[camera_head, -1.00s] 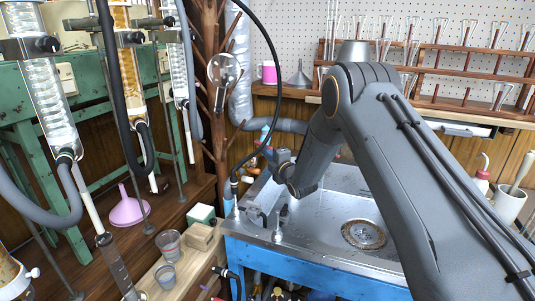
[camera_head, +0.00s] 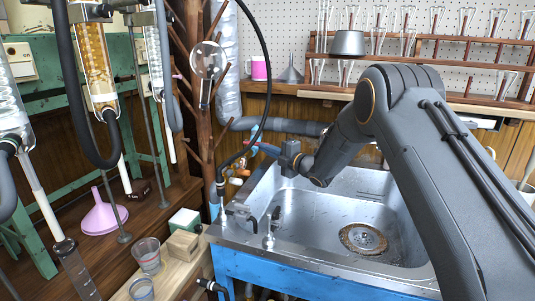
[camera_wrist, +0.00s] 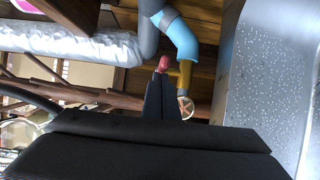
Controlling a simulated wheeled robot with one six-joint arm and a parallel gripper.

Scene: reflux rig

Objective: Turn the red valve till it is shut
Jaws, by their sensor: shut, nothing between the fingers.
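A small red piece (camera_wrist: 163,63), which looks like the red valve's handle, shows in the wrist view on a yellow pipe (camera_wrist: 184,72) below a blue elbow. It is just beyond the tips of my gripper (camera_wrist: 160,80). The dark fingers are together and empty; they partly cover the valve, and I cannot tell whether they touch it. In the head view, my gripper (camera_head: 268,149) points left over the back left of the sink, by the pipes. The red valve cannot be made out clearly there, so its setting is unclear.
A pale round handwheel (camera_wrist: 186,107) sits close to the right of the fingers. A metal sink (camera_head: 315,205), a branched wooden stand (camera_head: 208,120) and a hanging black hose (camera_head: 266,70) surround the arm. Glassware stands at the left. The sink basin is clear.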

